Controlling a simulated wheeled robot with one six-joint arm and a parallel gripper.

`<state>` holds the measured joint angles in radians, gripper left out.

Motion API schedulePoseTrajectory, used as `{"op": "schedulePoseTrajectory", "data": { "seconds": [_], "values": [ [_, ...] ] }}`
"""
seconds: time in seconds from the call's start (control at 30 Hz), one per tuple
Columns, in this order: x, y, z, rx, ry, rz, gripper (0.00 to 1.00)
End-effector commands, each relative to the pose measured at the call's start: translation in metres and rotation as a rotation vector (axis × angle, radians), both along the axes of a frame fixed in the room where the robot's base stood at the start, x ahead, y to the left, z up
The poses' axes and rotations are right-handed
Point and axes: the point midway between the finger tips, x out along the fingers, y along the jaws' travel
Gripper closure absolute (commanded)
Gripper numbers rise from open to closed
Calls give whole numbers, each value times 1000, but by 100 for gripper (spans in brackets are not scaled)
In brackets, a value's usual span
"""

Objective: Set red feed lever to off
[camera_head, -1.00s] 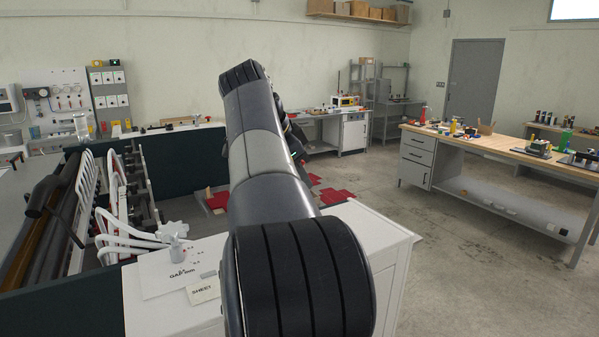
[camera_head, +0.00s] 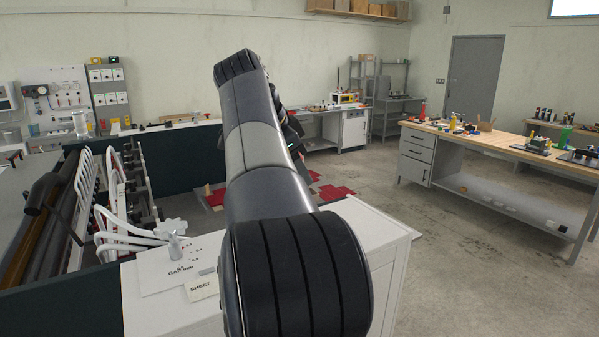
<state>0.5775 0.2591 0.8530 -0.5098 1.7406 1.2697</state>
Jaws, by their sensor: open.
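I cannot make out a red feed lever in this view. The box former machine (camera_head: 134,200) stands at the left, with dark rollers, white curved rails and a dark green side panel. My arm fills the middle of the view. Dark wrist parts show behind its right edge, but my gripper's fingers are hidden behind the arm. What lies directly behind the arm, including part of the machine, is hidden too.
A white cabinet top (camera_head: 150,305) in front holds a printed card (camera_head: 168,272) and a sheet label (camera_head: 203,287). Red flat pieces (camera_head: 333,193) lie beyond my arm. A wooden workbench (camera_head: 480,140) stands at the right, with clear floor (camera_head: 450,270) before it.

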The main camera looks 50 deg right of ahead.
Motion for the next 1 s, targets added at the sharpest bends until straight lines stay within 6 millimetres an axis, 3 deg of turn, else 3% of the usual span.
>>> {"op": "schedulePoseTrajectory", "data": {
  "seconds": [0.3,0.5,1.0],
  "values": [
    [5,32,52,0,-1,2,57],
    [6,45,73,0,-1,1,57],
    [6,49,78,1,1,-2,57]
  ]
}}
